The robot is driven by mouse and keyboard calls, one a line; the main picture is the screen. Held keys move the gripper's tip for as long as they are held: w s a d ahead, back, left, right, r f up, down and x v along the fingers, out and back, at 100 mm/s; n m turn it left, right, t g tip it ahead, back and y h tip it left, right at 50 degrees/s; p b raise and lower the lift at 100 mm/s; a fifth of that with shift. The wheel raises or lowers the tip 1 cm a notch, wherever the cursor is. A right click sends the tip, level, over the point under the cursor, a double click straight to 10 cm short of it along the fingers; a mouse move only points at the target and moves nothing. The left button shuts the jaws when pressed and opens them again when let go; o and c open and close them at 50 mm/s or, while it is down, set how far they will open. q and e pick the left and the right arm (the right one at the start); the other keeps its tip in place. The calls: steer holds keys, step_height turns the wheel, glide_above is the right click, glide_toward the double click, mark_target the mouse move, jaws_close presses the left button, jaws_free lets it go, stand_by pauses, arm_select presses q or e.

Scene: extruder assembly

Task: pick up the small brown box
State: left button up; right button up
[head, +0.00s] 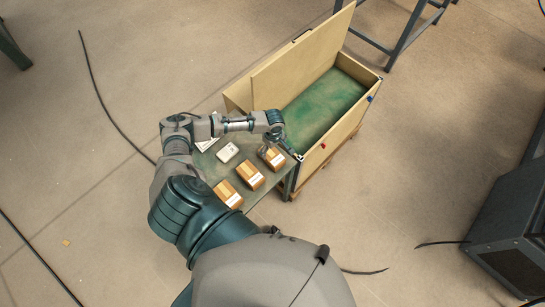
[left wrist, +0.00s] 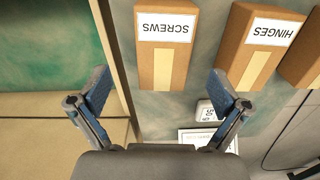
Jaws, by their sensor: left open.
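Three small brown boxes with white labels stand in a row on a grey-green table: a near one (head: 227,194), a middle one (head: 250,176) and a far one (head: 275,161). My left gripper (head: 281,153) is open and empty by the far box and partly covers it. In the left wrist view, a box labelled SCREWS (left wrist: 162,68) lies ahead between the lines of the two open fingers (left wrist: 159,88), with no finger seen touching it. A box labelled HINGES (left wrist: 262,48) is to its right, and a third box (left wrist: 304,62) is cut off by the edge.
A large open wooden crate (head: 340,135) with a green floor and raised lid (head: 300,60) adjoins the table; its wall (left wrist: 118,65) runs beside the SCREWS box. A small white device (head: 228,152) and a paper (head: 207,143) lie on the table. Dark cables cross the floor.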

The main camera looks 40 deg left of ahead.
mark_target(272, 154)
arm_select(q)
step_height(272, 154, down, 2)
steer(key=shift+w+f, duration=0.15)
steer(key=shift+f, duration=0.05)
steer(key=f, duration=0.1)
steer(key=f+b, duration=0.1)
steer(key=f, duration=0.3)
steer(key=shift+s+a, duration=0.25)
steer(key=shift+s, duration=0.1)
steer(key=shift+f, duration=0.2)
steer(key=c, duration=1.4)
arm_select(e)
steer(key=w, duration=0.1)
steer(key=w+r, duration=0.1)
steer(key=w, duration=0.2)
steer(key=shift+w+a+r, duration=0.1)
steer(key=shift+a+r, duration=0.15)
steer(key=shift+a, duration=0.15)
